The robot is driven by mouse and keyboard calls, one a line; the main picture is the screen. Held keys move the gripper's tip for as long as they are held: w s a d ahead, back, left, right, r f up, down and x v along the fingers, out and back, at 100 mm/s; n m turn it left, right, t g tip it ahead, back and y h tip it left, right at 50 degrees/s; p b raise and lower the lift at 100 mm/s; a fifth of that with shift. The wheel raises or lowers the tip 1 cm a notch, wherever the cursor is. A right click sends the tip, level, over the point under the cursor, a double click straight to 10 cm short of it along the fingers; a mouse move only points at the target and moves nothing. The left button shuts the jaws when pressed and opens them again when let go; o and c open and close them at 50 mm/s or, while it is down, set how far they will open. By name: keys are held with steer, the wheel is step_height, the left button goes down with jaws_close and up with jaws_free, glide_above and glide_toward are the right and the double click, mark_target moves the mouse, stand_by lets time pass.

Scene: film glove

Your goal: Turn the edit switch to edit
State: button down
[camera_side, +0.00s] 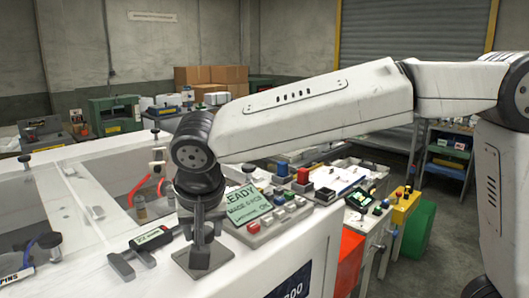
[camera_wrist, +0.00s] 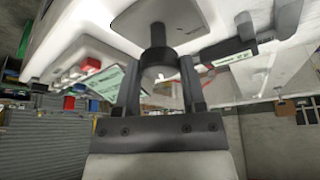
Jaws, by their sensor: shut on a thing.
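The edit switch appears to be a dark upright post with a round knob on a square grey plate (camera_side: 201,260), set on the white machine top. No label on it can be read. In the wrist view its knob (camera_wrist: 158,70) sits between the two fingers of my gripper (camera_wrist: 160,82), with the stem and plate (camera_wrist: 125,18) beyond. My gripper (camera_side: 203,226) points down over the plate and is shut on the knob. In the side view the fingers and wrist hide most of the knob, so I cannot tell which way it is turned.
A digital caliper (camera_side: 151,238) lies just left of the plate. A control box with a green READY screen (camera_side: 246,207) and several buttons is close on the right. Red tubing (camera_side: 138,186) and an open recess are behind left. The white front ledge is clear.

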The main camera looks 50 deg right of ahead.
steer(key=shift+m+g+h, duration=0.4)
steer(key=shift+m+h, duration=0.1)
steer(key=shift+m, duration=1.2)
steer(key=shift+c, duration=0.8)
jaws_free()
steer(key=shift+a+r, duration=0.1)
steer(key=v, duration=0.7)
steer(key=shift+r, duration=0.25)
steer(key=shift+a, duration=0.1)
